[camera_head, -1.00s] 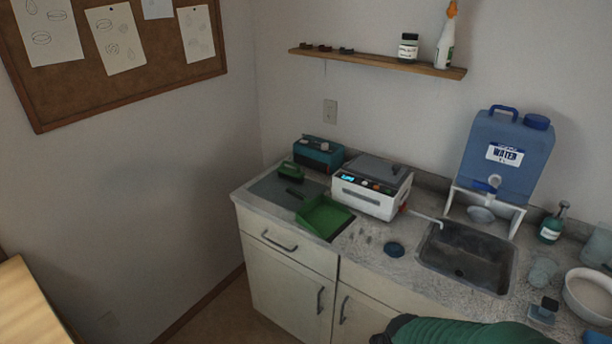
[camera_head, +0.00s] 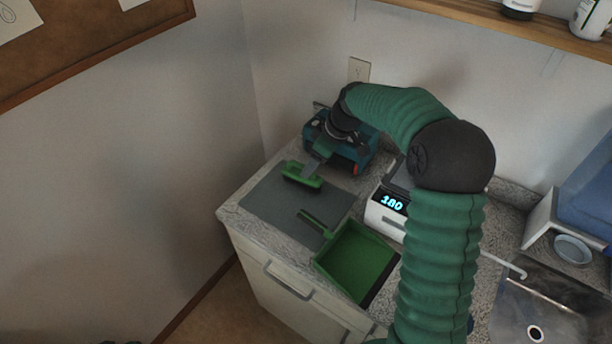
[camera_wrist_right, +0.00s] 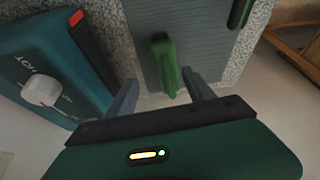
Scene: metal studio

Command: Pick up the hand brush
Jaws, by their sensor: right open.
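The green hand brush (camera_head: 303,174) lies on a grey mat (camera_head: 262,207) at the counter's left end. It also shows in the right wrist view (camera_wrist_right: 165,62), its near end between the finger lines. My right gripper (camera_head: 316,168) reaches over from the right, pointing down at the brush. In the wrist view its two fingers (camera_wrist_right: 160,92) are apart, one on each side of the brush, with nothing held. I cannot tell how far above the brush they are. My left gripper is not in view.
A teal device with a knob (camera_wrist_right: 52,75) stands close beside my right gripper. A green dustpan (camera_head: 358,262) lies at the mat's front right. A white device with a lit display (camera_head: 384,216) is partly hidden by my arm. A sink (camera_head: 545,305) is at right.

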